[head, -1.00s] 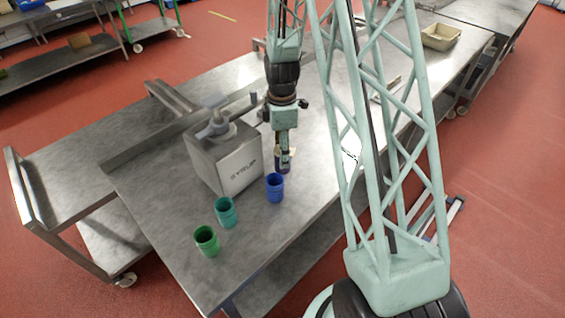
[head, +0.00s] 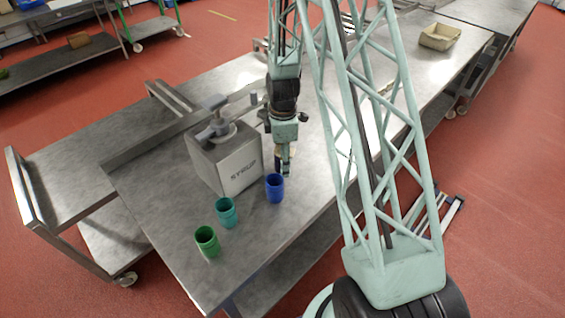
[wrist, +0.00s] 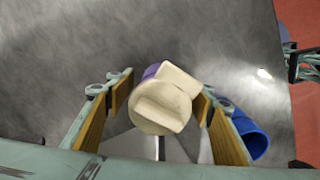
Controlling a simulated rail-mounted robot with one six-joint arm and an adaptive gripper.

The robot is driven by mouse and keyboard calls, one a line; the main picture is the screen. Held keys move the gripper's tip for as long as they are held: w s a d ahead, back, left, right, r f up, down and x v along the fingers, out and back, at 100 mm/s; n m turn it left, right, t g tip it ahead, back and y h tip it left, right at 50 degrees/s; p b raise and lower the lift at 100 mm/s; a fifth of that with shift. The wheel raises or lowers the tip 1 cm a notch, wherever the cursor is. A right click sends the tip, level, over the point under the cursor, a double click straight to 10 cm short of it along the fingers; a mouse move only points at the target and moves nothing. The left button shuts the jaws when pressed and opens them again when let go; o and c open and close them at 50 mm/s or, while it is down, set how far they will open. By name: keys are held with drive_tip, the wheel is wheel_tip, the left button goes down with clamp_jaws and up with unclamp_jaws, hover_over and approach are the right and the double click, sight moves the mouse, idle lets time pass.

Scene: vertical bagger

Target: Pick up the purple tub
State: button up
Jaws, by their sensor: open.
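The purple tub (wrist: 151,71) shows in the wrist view only as a small purple patch. A cream rounded piece with a blocky end (wrist: 165,100) covers most of it; I cannot tell whether this piece sits in or on the tub. My gripper (wrist: 163,92) is open, with one tan-padded finger on each side of the cream piece and gaps on both sides. In the head view my gripper (head: 284,168) points down just behind the blue cup, beside the syrup box, and hides most of the tub.
A blue cup (head: 275,188) stands close in front of my gripper, and in the wrist view (wrist: 250,132) it is just outside the right finger. Teal (head: 226,212) and green (head: 207,241) cups stand front left. The syrup box (head: 226,160) is close on the left.

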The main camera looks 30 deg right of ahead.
drive_tip(key=shift+f, duration=0.1)
drive_tip(key=shift+c, duration=0.7)
drive_tip(key=c, duration=0.8)
